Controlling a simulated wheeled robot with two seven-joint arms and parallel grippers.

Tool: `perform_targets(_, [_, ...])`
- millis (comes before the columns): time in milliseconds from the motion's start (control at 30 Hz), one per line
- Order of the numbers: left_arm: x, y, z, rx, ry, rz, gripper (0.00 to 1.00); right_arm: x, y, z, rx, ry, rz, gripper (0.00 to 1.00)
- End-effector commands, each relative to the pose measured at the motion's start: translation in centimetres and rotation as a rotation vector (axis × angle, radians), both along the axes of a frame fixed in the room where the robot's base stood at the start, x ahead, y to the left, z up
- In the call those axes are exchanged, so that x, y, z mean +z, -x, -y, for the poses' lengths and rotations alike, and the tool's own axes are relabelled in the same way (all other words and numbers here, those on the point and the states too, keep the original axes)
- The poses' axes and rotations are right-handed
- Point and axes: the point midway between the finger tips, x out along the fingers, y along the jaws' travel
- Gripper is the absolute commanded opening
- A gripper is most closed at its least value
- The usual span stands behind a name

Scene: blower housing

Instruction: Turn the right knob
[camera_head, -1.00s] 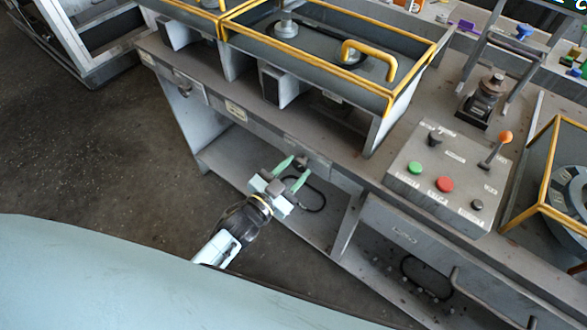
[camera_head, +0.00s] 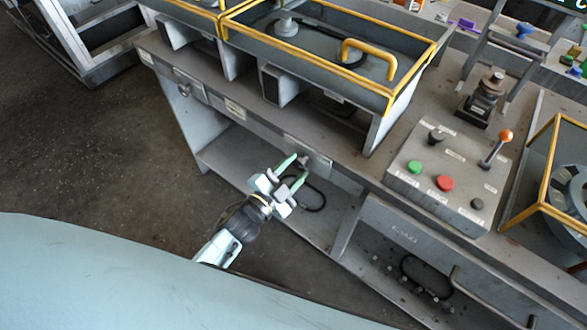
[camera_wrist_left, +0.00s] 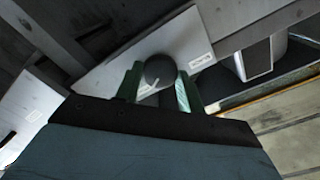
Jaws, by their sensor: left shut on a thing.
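The right knob (camera_head: 304,161) is a small dark round knob on the front edge of the grey bench. My left gripper (camera_head: 297,169) reaches up to it from the lower left, with its green fingers on either side. In the left wrist view the knob (camera_wrist_left: 158,69) is dark and round with a pale pointer line, and sits between the two green fingers (camera_wrist_left: 158,88). The gripper is shut on it. Another knob (camera_head: 184,90) is on the bench front farther left. My right gripper is not in view.
A control box with a green button (camera_head: 415,167), a red button (camera_head: 445,183) and an orange-tipped lever (camera_head: 497,147) stands on the bench at the right. A yellow-edged tray (camera_head: 335,60) is above. A lower shelf (camera_head: 232,160) lies beneath the knob.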

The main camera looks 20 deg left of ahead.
Motion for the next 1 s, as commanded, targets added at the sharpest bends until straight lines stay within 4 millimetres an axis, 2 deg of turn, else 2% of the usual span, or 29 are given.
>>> perform_targets(267, [0.0,0.0,0.0,0.000,0.000,0.000,0.16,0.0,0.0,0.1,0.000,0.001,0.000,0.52])
perform_targets(300, [0.0,0.0,0.0,0.000,0.000,0.000,0.40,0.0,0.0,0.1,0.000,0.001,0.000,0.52])
perform_targets(467, [0.0,0.0,0.0,0.000,0.000,0.000,0.60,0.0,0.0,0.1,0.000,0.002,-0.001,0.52])
perform_targets(767, [0.0,0.2,-0.1,0.000,0.000,-0.002,0.60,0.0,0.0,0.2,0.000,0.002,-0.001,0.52])
perform_targets(867, [-0.1,0.9,-0.3,0.001,0.000,-0.004,0.60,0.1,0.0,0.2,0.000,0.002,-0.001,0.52])
perform_targets(1000, [-0.1,3.2,-1.2,0.001,-0.003,-0.004,0.60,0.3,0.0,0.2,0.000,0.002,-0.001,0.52])
